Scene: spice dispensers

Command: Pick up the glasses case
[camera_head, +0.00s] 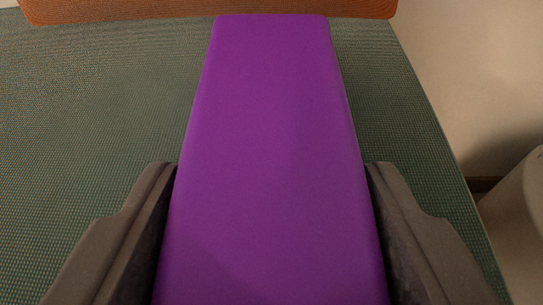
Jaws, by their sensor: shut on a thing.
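The glasses case (268,140) is a long purple box with rounded edges. It runs from the bottom edge of the view up to near the top, in the middle. My gripper (271,175) has one dark grey finger on each side of the case. Both fingers press against its sides, so the gripper is shut on it. The near end of the case is cut off by the bottom of the view. I cannot tell whether the case touches the surface below.
A green woven surface (90,110) lies under and around the case. An orange-brown edge (150,10) runs along the top. On the right, past the surface's slanted edge, are a beige wall (465,80) and a pale rounded object (522,220).

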